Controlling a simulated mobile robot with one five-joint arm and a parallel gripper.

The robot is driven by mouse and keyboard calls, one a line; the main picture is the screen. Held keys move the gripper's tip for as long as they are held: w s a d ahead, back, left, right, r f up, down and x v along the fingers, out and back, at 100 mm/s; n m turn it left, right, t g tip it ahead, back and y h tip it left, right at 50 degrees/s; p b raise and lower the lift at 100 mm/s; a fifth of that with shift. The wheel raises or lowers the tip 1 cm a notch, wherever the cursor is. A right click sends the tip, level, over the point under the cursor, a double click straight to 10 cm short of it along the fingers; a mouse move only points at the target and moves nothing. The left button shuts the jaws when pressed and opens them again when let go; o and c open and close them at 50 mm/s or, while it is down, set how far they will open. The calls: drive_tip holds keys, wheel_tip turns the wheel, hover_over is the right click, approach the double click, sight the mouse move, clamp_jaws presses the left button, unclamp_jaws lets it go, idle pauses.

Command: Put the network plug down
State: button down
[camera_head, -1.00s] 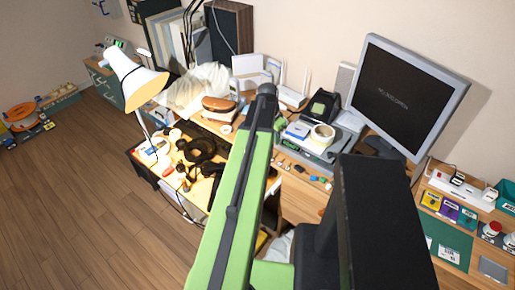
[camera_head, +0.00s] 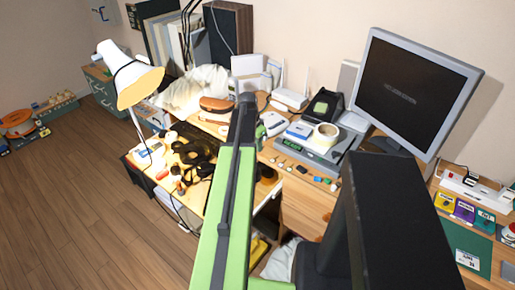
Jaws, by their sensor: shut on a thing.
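My green arm (camera_head: 222,215) rises from the bottom middle to a dark joint (camera_head: 246,104) in front of the desk. My gripper is hidden behind the arm, so its fingers and anything in them do not show. I cannot make out a network plug anywhere in this view. A dark part just right of the arm is too small and covered to tell what it is.
A wooden desk (camera_head: 305,205) holds a grey device with a tape roll (camera_head: 326,131), a white router (camera_head: 290,99), a monitor (camera_head: 415,95) and several small coloured pieces. A lamp (camera_head: 138,83) stands at left.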

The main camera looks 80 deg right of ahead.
drive_tip(key=c, duration=1.4)
unclamp_jaws()
drive_tip(key=r+p, duration=0.4)
drive_tip(key=w+a+r+p, duration=0.1)
drive_tip(key=r+p, duration=0.3)
drive_tip(key=a+r+p, duration=0.1)
drive_tip(key=r+p, duration=0.2)
drive_tip(key=r, duration=0.1)
drive_tip(key=shift+w+p, duration=0.25)
drive_tip(key=shift+p, duration=0.15)
